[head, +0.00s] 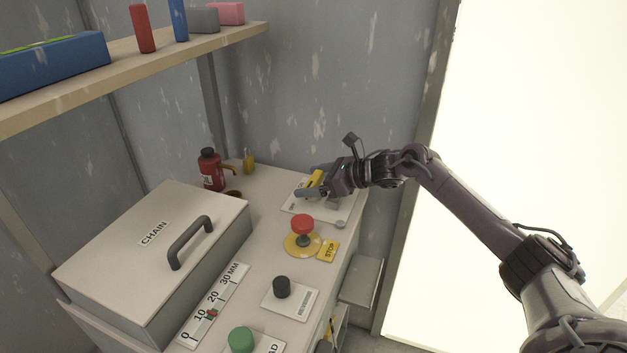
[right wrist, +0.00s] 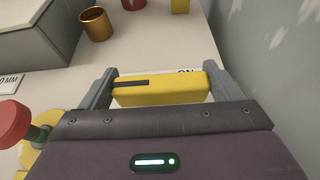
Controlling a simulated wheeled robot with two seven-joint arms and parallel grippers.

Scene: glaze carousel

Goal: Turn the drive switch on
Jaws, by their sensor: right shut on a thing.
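The drive switch has a yellow handle (head: 315,178) over a pale plate (head: 303,213) at the far end of the bench. In the right wrist view the yellow handle (right wrist: 165,92) carries a dark strip and lies crosswise between my fingers. Part of an "ON" label (right wrist: 186,71) shows just beyond it. My right gripper (head: 308,184) is shut on the handle, with a finger at each end of it. The handle's base and pivot are hidden by the gripper. My left gripper is not in view.
A red mushroom stop button (head: 302,223), a black knob (head: 281,287) and a green button (head: 241,340) stand nearer on the bench. The chain box (head: 150,240) is at left. A red oil can (head: 210,170) stands at the back. A shelf (head: 150,57) overhangs the upper left.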

